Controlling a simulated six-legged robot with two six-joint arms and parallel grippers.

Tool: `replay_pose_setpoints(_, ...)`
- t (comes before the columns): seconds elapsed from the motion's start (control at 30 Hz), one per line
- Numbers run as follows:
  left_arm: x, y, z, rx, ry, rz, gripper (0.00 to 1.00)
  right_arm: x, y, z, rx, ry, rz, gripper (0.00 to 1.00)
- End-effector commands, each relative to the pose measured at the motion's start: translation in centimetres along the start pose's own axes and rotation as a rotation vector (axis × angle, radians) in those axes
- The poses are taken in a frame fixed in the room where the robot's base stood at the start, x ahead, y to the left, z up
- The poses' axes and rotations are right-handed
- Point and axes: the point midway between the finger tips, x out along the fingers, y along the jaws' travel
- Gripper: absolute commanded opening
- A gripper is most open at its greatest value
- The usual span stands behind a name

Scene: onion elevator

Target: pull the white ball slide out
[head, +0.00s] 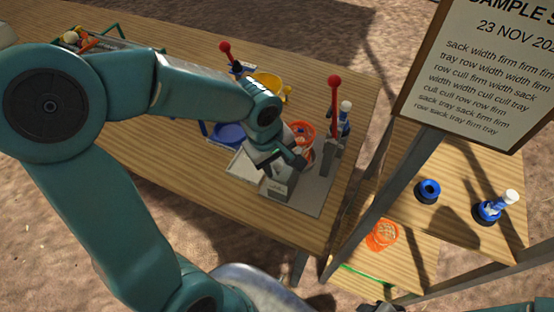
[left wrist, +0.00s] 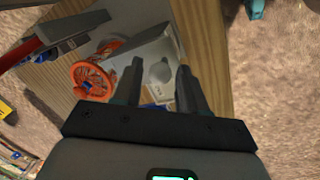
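My left gripper (head: 296,160) is over the right end of the wooden table, close to a small grey box (head: 278,187). In the left wrist view its two fingers (left wrist: 158,84) are apart with nothing held between them. Beyond the fingertips is a pale ball (left wrist: 160,70) on a grey panel (left wrist: 150,50); it may be the white ball of the slide. The fingers and arm hide this ball in the head view. A white ball knob (head: 345,105) tops a blue post at the table's right side. My right gripper cannot be made out clearly.
A red-knobbed lever (head: 334,82) stands upright right of the gripper. An orange round basket (left wrist: 92,75) lies close by. A lower table holds another white-topped blue post (head: 492,208) and an orange basket (head: 382,235).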

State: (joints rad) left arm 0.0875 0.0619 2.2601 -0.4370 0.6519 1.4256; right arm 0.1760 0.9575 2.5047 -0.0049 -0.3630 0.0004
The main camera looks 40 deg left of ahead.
Motion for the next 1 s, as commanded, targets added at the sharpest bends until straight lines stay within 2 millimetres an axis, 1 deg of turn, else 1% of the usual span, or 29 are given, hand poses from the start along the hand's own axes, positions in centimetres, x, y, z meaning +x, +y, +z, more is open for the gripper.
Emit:
replay_pose_setpoints(0.57, -0.1, 0.0, 0.0, 0.001, -0.001, -0.002, 0.57, -0.1, 0.0, 0.0, 0.0, 0.0, 0.0, 0.43)
replay_pose_setpoints(0.67, -0.7, 0.1, 0.0, 0.001, -0.001, -0.001, 0.57, -0.5, -0.2, 0.0, 0.0, 0.0, 0.0, 0.43)
replay_pose_setpoints(1.0, -3.7, 0.7, 0.0, 0.0, -0.001, -0.001, 0.57, -2.4, -0.9, 0.1, 0.0, 0.0, 0.0, 0.43)
